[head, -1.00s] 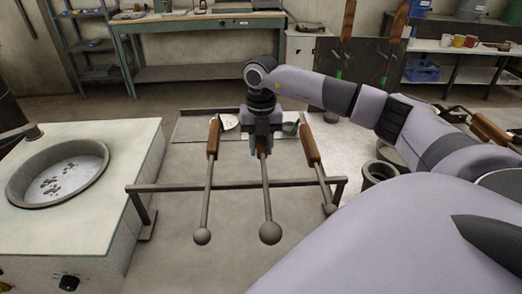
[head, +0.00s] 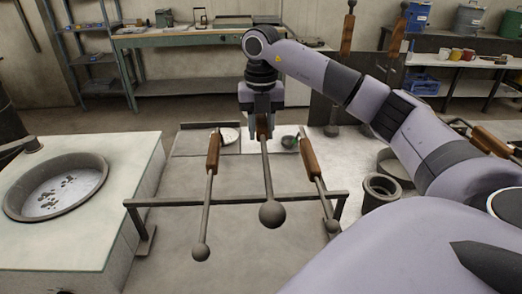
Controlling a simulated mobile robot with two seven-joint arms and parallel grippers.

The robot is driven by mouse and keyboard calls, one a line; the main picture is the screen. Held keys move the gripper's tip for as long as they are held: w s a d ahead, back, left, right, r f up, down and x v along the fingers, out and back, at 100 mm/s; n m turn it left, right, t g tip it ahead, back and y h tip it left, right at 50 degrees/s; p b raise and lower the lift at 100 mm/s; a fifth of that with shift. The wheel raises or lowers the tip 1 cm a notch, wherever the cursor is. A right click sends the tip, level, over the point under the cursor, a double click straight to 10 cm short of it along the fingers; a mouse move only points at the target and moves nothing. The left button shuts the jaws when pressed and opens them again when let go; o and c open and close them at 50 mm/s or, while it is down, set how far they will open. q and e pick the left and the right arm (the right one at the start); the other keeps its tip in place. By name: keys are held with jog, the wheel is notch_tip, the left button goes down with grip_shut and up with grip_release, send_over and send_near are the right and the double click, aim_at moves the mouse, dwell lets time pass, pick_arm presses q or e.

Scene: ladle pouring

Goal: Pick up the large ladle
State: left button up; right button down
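Three ladles with wooden handles and dark metal shafts are in the head view. The middle ladle (head: 272,214) has the largest bowl. My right gripper (head: 263,117) is shut on its wooden handle from above, and its bowl points toward me, raised above the bar of the metal rack (head: 165,202). The left ladle (head: 201,252) and the right ladle (head: 332,226) rest across the rack with smaller bowls. My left gripper is out of view.
A white-topped unit with a round basin (head: 57,187) stands on the left. A small dark round pot (head: 381,193) is at the right. Behind the rack are a white dish (head: 229,136) and a small dark bowl (head: 289,141). A green workbench (head: 200,40) stands at the back.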

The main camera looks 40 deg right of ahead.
notch_tip(320, 180, up, 6)
jog(key=shift+w+f, duration=0.1)
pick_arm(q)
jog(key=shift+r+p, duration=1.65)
pick_arm(e)
notch_tip(320, 180, up, 14)
jog(key=shift+f, duration=0.15)
jog(key=shift+a, duration=0.15)
